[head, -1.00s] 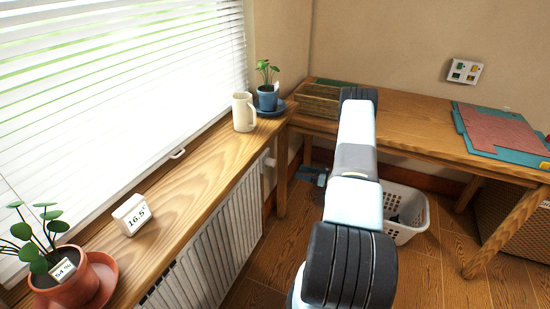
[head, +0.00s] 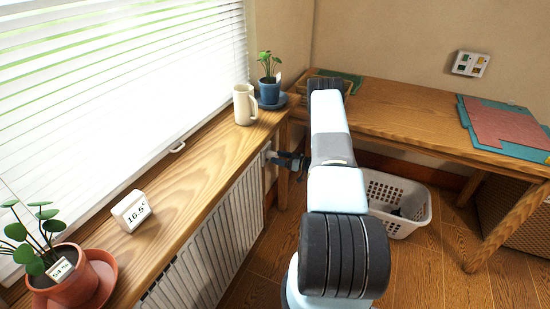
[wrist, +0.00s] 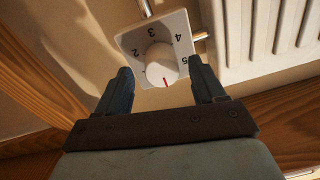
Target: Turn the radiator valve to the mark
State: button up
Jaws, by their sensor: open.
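The radiator valve shows in the wrist view as a round white knob (wrist: 160,63) on a square white plate (wrist: 128,42) with the numbers 2, 3, 4 and 5. A red line on the knob points down in the picture, away from the numbers. My gripper (wrist: 160,73) is open, with one dark finger on each side of the knob. I cannot tell whether the fingers touch it. In the head view my gripper (head: 281,158) is at the radiator's far end, close to the small white valve (head: 267,153). No separate target mark is clear.
The white radiator (head: 205,245) runs under the wooden sill (head: 185,185). A wooden desk (head: 410,110) and white basket (head: 405,225) stand to the right.

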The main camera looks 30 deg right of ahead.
jog(key=shift+x, duration=1.15)
jog(key=shift+c, duration=0.2)
jog(key=c, duration=1)
jog(key=shift+m, duration=0.3)
